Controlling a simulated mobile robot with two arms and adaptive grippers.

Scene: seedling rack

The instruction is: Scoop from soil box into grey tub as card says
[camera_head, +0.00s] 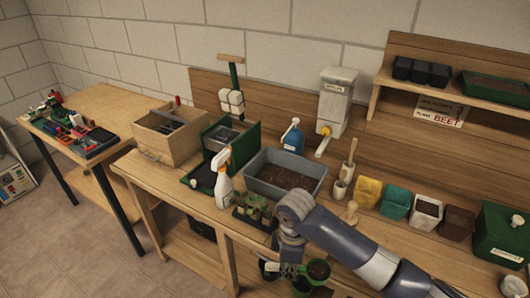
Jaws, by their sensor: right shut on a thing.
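A grey tub (257,186) with brown soil in it stands on the bench in the middle. My right gripper (289,268) is low in front of the bench's front edge, apart from the tub. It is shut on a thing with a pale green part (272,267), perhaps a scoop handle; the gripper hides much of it. A round green cup with dark soil (318,269) shows just right of the fingers. I cannot tell if it belongs to the held thing. My left gripper is out of view.
A spray bottle (223,184) and seedlings (255,210) stand near the front edge. A wooden box (170,140) stands left.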

